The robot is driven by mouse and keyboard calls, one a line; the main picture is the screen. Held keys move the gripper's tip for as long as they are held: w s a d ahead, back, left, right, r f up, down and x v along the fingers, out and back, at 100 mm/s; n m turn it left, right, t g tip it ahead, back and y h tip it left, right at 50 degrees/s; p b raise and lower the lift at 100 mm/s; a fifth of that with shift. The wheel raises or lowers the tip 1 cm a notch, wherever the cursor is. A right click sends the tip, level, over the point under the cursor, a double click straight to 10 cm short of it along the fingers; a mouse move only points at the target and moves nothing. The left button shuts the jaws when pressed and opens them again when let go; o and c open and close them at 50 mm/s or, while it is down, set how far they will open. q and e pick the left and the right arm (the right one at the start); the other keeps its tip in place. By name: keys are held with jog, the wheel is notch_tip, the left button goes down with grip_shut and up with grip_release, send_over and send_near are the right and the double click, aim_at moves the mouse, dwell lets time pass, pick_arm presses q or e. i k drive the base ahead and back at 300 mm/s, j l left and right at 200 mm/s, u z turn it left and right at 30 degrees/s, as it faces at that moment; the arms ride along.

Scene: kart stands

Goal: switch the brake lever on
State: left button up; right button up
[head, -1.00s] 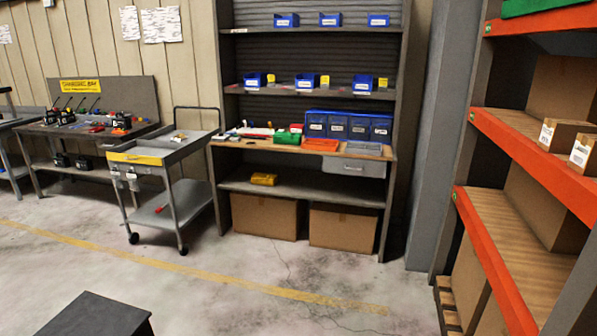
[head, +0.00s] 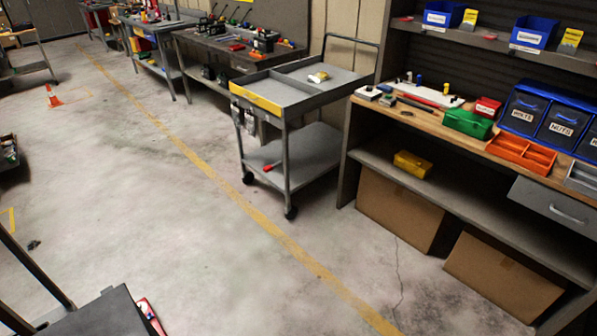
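Several thin black levers (head: 213,12) stand at the back of a dark workbench (head: 195,42), at the top of the head view. I cannot tell which one is the brake lever, or whether any is on or off. Neither of my grippers is in view.
A grey cart (head: 290,95) with a yellow front stands between the workbench and a wooden-topped shelf unit (head: 420,118). Blue bins (head: 557,122) and cartons (head: 398,208) are on the right. An orange cone (head: 53,96) stands far left. The floor around the yellow line is clear.

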aim_at(269, 168)
jog(key=i+l+u, duration=0.5)
jog(key=i+u, duration=0.1)
jog(key=i, duration=0.6)
jog(key=i+u, duration=0.1)
jog(key=i, duration=0.6)
jog(key=i+l+u, duration=0.1)
jog(key=i, duration=0.6)
